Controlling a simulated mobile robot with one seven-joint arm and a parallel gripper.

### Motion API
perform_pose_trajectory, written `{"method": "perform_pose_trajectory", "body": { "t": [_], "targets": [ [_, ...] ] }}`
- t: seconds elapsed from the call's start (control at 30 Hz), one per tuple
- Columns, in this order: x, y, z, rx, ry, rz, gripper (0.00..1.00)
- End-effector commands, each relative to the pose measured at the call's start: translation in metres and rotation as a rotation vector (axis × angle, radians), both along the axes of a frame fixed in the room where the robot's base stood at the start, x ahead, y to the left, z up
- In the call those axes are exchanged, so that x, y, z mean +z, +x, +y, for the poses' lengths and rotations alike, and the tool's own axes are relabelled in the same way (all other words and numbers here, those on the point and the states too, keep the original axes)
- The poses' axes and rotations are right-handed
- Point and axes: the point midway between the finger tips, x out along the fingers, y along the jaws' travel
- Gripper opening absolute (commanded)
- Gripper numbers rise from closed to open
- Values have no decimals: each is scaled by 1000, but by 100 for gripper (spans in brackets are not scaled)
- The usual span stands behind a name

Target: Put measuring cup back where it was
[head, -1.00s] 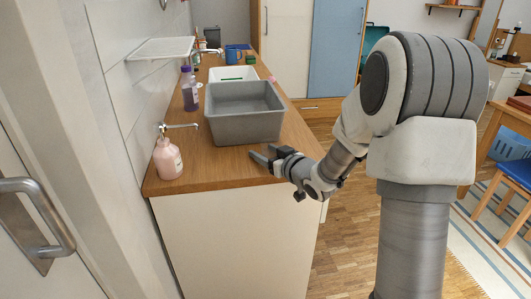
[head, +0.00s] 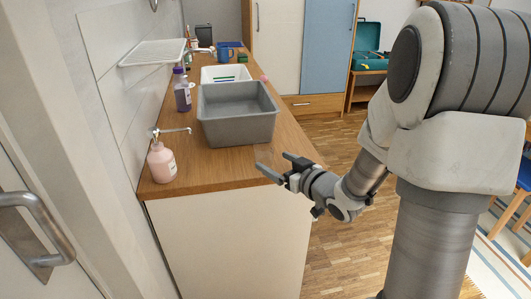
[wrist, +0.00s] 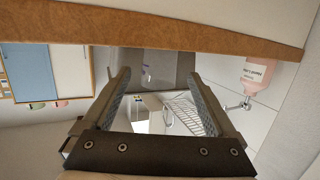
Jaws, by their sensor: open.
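The inside of the grey tub (head: 238,101) on the counter is only partly visible, and no drawer interior shows in the head view.
A pink soap bottle (head: 162,162) stands at the counter's near left corner. A wall rack (head: 153,50) hangs left.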

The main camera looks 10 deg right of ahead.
Motion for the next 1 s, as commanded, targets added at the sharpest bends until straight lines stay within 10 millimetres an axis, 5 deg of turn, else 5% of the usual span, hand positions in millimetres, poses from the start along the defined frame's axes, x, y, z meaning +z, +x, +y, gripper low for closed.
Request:
{"method": "perform_pose_trajectory", "body": {
  "t": [0.23, 0.67, 1.0],
  "targets": [
    [5, -24, -11, -2, -1, 1, 92],
    [7, -26, -12, -10, -14, 4, 92],
    [39, -35, -37, -234, -233, 139, 92]
  ]
}}
